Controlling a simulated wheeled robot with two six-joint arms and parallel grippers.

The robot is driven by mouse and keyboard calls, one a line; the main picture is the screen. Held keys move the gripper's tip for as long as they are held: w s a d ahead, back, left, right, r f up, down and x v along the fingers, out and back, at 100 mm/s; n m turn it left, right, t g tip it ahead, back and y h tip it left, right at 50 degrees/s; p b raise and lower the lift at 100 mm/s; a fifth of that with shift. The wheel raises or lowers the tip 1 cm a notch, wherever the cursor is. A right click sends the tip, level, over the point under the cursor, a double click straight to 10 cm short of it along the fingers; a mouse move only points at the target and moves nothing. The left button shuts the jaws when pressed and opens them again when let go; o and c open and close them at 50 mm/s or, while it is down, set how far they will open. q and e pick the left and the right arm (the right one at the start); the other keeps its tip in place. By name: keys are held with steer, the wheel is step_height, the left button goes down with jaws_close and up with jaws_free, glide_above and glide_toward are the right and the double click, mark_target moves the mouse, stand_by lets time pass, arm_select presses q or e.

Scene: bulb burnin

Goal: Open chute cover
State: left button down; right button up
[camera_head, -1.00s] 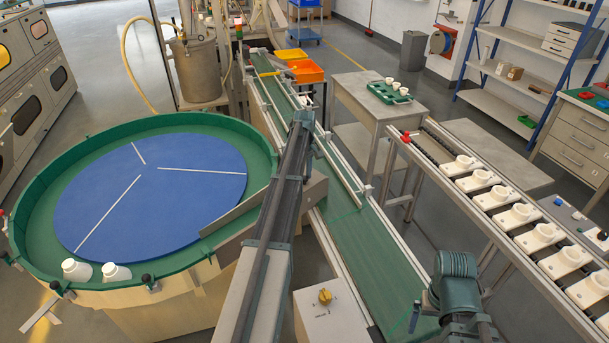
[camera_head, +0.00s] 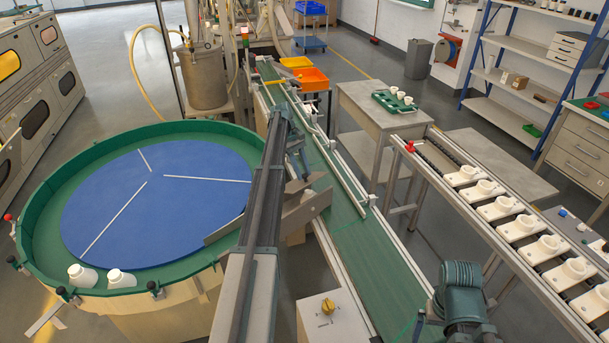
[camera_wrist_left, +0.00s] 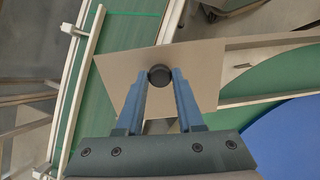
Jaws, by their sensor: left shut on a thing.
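The chute cover is a flat beige-grey plate (camera_wrist_left: 205,75) with a round black knob (camera_wrist_left: 159,76) in the left wrist view. My left gripper (camera_wrist_left: 159,84) has its two blue fingers closed on that knob. In the head view the gripper (camera_head: 303,174) points down at the chute, and the cover is hard to tell apart from the chute's grey metal walls (camera_head: 310,207). The chute runs between the round turntable (camera_head: 150,205) and the green conveyor (camera_head: 355,245). In the left wrist view the plate lies across the chute end beside the belt. My right gripper is not in view.
Two white bottles (camera_head: 120,278) stand at the turntable's near rim. A control box with a yellow knob (camera_head: 327,306) and a green motor (camera_head: 460,290) stand near the conveyor. A rack of white parts (camera_head: 523,205) is at the right.

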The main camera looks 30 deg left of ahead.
arm_select(q)
steer(key=c, duration=0.5)
jaws_free()
steer(key=shift+r, duration=0.1)
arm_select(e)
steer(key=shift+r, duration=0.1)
